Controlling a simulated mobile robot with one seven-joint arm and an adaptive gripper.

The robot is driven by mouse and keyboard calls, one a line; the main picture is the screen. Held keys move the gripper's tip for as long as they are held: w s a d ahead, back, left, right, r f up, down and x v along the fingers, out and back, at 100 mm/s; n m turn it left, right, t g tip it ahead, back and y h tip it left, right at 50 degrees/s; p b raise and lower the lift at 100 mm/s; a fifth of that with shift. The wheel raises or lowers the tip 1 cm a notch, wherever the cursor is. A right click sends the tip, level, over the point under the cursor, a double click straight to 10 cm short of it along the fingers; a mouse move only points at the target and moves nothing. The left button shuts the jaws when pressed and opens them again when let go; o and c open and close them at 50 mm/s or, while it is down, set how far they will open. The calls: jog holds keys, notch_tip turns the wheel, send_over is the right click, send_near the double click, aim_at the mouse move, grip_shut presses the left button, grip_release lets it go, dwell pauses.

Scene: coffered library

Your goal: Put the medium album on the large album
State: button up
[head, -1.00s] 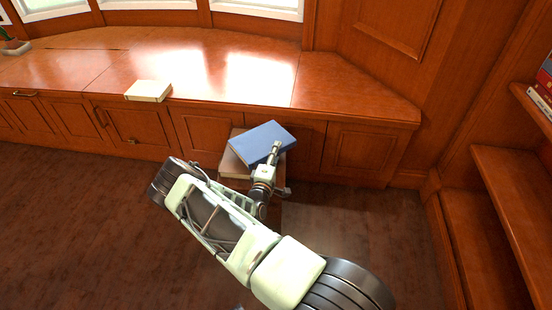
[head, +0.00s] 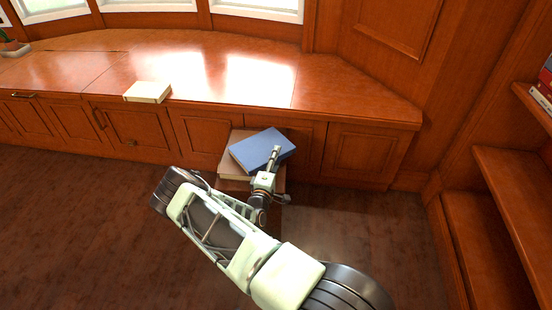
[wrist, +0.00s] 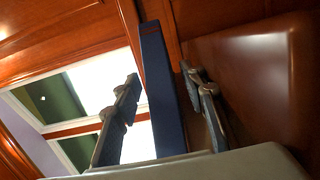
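The blue album (head: 258,148), which I take for the medium one, is between the fingers of my gripper (head: 274,158) at its near right edge. In the wrist view its long blue edge (wrist: 160,90) stands between the two fingers (wrist: 158,105). Below it is a larger brownish album (head: 236,170), which I take for the large one. The blue album overlaps its right part, turned at an angle to it. I cannot tell whether the two albums touch. My gripper hides part of the brownish album's right side.
The brownish album lies on a low wooden stand in front of the window bench (head: 220,75). A cream album (head: 147,92) lies on the bench's front edge. Bookshelves (head: 510,190) stand at the right. The dark floor (head: 80,230) is clear at the left.

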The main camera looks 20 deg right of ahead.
jog(key=shift+r, duration=0.15)
jog(key=p+v, duration=0.3)
jog(key=v, duration=0.9)
